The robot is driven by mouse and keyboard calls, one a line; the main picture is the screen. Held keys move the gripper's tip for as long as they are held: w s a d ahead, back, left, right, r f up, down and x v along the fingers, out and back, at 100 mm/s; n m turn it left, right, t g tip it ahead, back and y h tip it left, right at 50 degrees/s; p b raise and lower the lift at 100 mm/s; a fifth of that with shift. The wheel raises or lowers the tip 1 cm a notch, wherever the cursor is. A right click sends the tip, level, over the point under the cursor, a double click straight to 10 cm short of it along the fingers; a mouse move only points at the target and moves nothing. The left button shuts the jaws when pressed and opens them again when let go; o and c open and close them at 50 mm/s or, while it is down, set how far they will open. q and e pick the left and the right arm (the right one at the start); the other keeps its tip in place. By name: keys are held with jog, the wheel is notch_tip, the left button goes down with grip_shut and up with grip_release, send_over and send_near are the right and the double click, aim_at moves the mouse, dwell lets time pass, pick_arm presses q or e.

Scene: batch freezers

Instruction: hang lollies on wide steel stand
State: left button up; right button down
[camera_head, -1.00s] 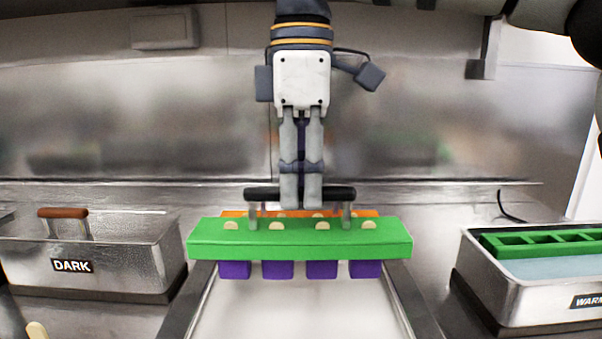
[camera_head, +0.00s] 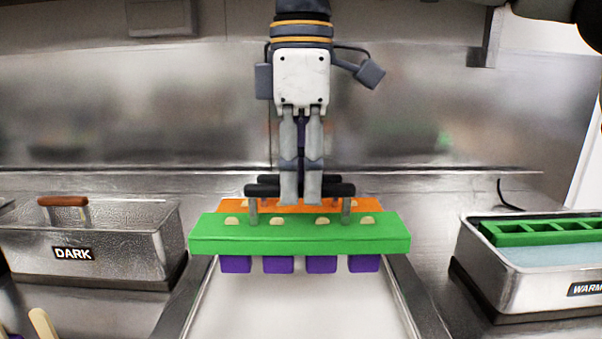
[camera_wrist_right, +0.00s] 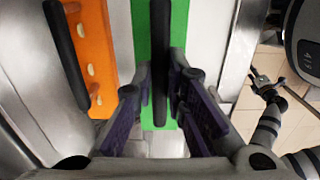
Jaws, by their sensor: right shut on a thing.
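My right gripper (camera_head: 301,200) is shut on the dark bar handle (camera_head: 340,190) of a green holder (camera_head: 300,243). Several pale sticks poke up through the green holder, and purple lollies (camera_head: 321,264) hang beneath it. The holder is level, above or at the two rails of the steel stand (camera_head: 183,300); I cannot tell whether it touches them. An orange holder (camera_head: 369,205) with its own handle is just behind, partly hidden. In the right wrist view the green holder (camera_wrist_right: 147,30) lies between my fingers, with the orange holder (camera_wrist_right: 95,40) to the left.
A steel tub labelled DARK (camera_head: 120,243) stands at left. A tub labelled WARM (camera_head: 530,275) stands at right with a green mould (camera_head: 540,233) in it. Another lolly stick (camera_head: 42,325) shows at bottom left. A steel wall is behind.

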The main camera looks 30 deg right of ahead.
jog(key=shift+f, duration=1.25)
dwell(0.5)
jog(key=c, duration=1.5)
grip_release()
jog(key=shift+c, duration=0.2)
notch_tip(320, 180, up, 12)
